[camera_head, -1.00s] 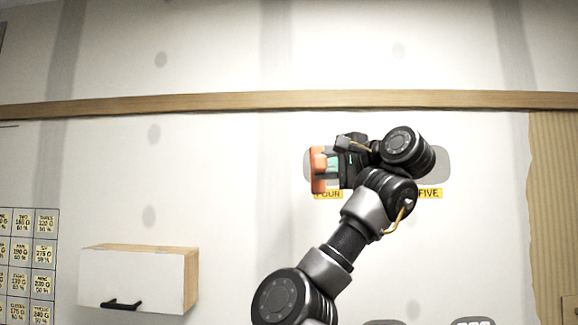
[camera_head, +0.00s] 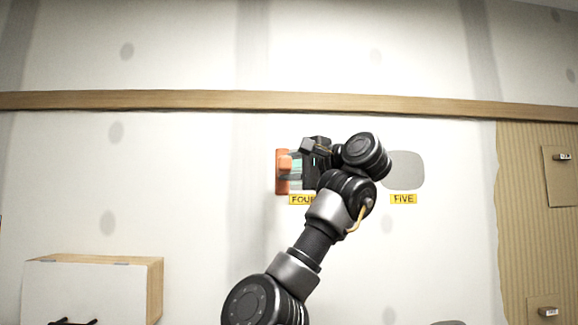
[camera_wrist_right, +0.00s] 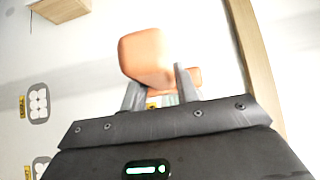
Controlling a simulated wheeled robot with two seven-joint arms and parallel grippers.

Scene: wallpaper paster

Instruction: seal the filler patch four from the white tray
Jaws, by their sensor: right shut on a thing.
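My right gripper (camera_head: 297,170) is shut on an orange tool (camera_head: 282,172), held up against or just in front of the wall. The tool also shows in the right wrist view (camera_wrist_right: 145,52), with an upright broad part and a lower part between the fingers. The yellow FOUR label (camera_head: 301,200) is right below the gripper. Patch four itself is hidden behind the gripper and tool. I cannot tell whether the tool touches the wall. The white tray and my left gripper are not in view.
Grey patch five (camera_head: 406,170) with its FIVE label (camera_head: 403,198) is to the right. A wooden rail (camera_head: 200,102) runs above. The wrist view shows a white-dotted patch (camera_wrist_right: 39,103).

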